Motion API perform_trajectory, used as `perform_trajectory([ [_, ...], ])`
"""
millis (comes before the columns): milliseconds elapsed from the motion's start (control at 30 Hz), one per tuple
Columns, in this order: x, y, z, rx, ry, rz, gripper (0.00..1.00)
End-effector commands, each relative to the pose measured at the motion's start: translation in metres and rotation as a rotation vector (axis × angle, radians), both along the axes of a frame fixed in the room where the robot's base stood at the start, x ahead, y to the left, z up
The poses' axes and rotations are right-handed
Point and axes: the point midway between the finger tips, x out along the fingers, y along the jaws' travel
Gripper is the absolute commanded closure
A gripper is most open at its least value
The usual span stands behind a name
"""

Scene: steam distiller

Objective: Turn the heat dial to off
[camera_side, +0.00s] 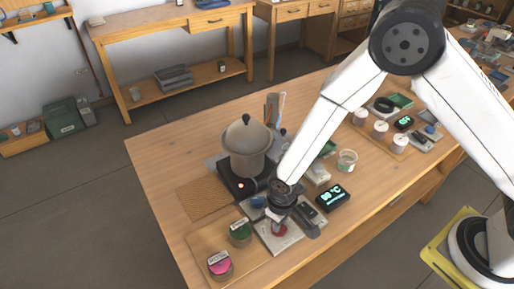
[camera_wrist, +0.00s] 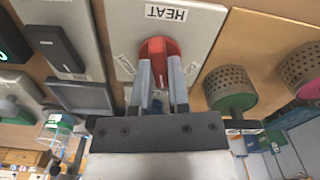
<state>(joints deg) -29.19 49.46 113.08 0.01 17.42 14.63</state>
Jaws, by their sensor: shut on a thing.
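The red heat dial (camera_wrist: 158,48) sits on a pale panel (camera_wrist: 205,22) marked HEAT, seen upside down in the wrist view. Smaller labels stand at either side of the dial, too blurred to read surely. My gripper (camera_wrist: 162,70) has its two grey fingers closed on opposite sides of the dial. In the side view the dial (camera_side: 279,230) shows as a red spot under my gripper (camera_side: 275,217). The dial's pointing direction is partly hidden by the fingers. A grey lidded pot (camera_side: 246,150) stands on a dark burner (camera_side: 232,182) with a small glowing light.
A black display (camera_side: 332,198) with green digits lies right of my gripper. Green (camera_side: 240,234) and pink (camera_side: 220,266) perforated containers stand at the front left. A glass beaker (camera_side: 346,160) and several white jars stand farther right.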

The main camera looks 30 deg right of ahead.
Motion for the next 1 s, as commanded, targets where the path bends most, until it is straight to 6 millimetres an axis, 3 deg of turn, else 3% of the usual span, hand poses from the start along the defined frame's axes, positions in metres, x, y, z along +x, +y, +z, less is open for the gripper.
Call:
perform_trajectory([
  [600, -0.0005, 0.0000, 0.0001, -0.001, 0.002, 0.566, 1.00],
  [1000, -0.0006, -0.0002, 0.0001, -0.001, 0.002, 0.782, 1.00],
])
